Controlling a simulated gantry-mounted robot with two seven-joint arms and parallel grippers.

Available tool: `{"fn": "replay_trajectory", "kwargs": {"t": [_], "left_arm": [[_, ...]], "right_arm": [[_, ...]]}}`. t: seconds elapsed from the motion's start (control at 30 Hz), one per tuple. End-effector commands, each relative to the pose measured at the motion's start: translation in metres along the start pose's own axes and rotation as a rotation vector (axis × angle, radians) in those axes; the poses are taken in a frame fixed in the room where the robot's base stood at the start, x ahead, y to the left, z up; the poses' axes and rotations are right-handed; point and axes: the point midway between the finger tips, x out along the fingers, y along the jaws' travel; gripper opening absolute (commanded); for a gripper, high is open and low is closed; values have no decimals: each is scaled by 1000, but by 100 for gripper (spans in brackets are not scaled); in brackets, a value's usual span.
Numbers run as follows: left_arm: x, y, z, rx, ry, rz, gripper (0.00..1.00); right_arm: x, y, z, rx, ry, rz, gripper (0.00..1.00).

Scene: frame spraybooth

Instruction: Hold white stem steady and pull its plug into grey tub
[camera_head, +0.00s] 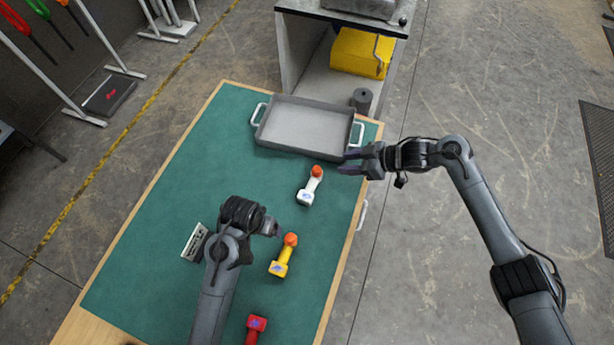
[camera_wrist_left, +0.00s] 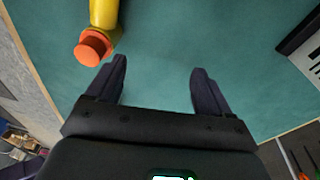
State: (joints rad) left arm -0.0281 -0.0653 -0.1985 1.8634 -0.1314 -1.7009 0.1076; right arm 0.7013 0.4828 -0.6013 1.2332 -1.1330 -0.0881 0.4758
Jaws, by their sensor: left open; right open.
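My right gripper (camera_head: 346,162) is open and empty, to the right of the white stem and near the tub's front right corner, apart from both. My left gripper (camera_head: 277,229) is open and empty, next to the yellow stem (camera_head: 281,263). The left wrist view shows its spread fingers (camera_wrist_left: 159,75) with only green surface between them.
The yellow stem has an orange plug (camera_head: 290,240), also at upper left in the left wrist view (camera_wrist_left: 94,47). A red stem (camera_head: 256,326) is at the near edge. A printed card (camera_head: 194,243) lies left; a dark cylinder (camera_head: 361,100) stands behind the tub's right corner.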

Motion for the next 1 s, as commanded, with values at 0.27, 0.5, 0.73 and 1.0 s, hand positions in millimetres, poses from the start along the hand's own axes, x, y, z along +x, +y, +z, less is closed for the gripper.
{"fn": "replay_trajectory", "kwargs": {"t": [0.27, 0.5, 0.73, 1.0], "left_arm": [[-7, 52, -94, 96, -81, 10, 81], [-24, 82, -138, 166, -131, -15, 81], [-30, 92, -152, 195, -154, -33, 81], [-5, 92, -149, 199, -159, -36, 81]], "right_arm": [[0, 0, 0, 0, 0, 0, 43], [0, 0, 0, 0, 0, 0, 43], [0, 0, 0, 0, 0, 0, 43], [0, 0, 0, 0, 0, 0, 43]]}}
